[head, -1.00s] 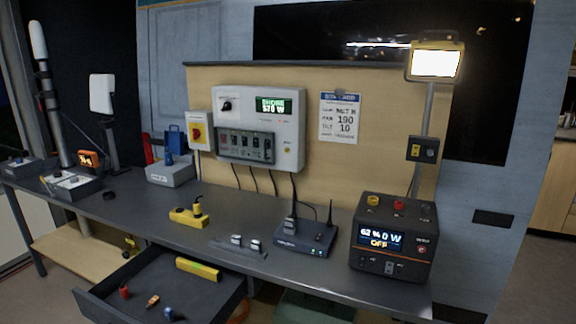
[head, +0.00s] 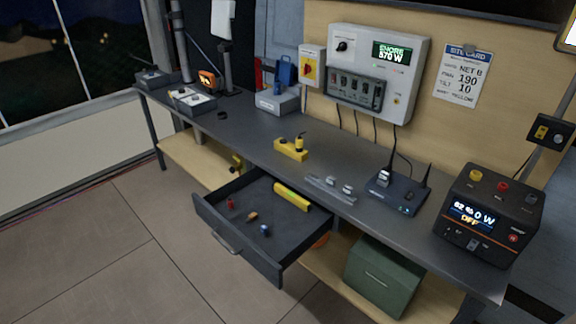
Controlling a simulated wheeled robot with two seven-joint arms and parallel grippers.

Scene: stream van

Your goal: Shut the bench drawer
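The bench drawer (head: 238,265) stands pulled out from under the dark grey bench top, left of the picture's middle. Its bar handle (head: 226,243) is on the front panel, facing the lower left. Inside the drawer lie a yellow level-like bar (head: 291,199), a red item (head: 230,203), a small orange-brown item (head: 252,216) and a blue item (head: 265,230). Neither of my grippers shows in the head view.
The bench top (head: 245,143) carries a yellow block (head: 291,149), a router (head: 398,191) and a black power unit (head: 489,214). A green box (head: 384,276) sits on the lower shelf right of the drawer. The tiled floor (head: 110,250) before the drawer is clear.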

